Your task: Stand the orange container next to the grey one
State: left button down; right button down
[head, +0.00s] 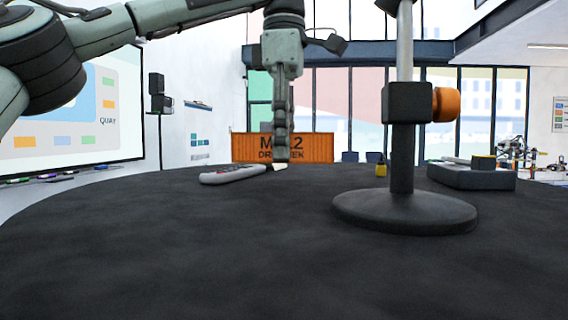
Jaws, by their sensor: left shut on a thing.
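The orange container (244,148), with dark lettering on its side, is upright at the far side of the dark table. My left gripper (281,150) points straight down over its middle, covering part of the lettering, and is shut on it. The finger nearer the camera hides the other one. I cannot tell whether the container touches the table. I cannot make out a grey container for certain. My right gripper is not in view.
A dark round-based stand (405,210) with a pole and orange knob stands right of centre. A grey handset (234,175) lies left of the gripper. The near table is clear.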

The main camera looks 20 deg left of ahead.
pick_arm(q)
jog(key=shift+f, duration=1.8)
jog(key=shift+f, duration=0.15)
jog(key=c, duration=1)
grip_release()
jog(key=shift+o, duration=0.2)
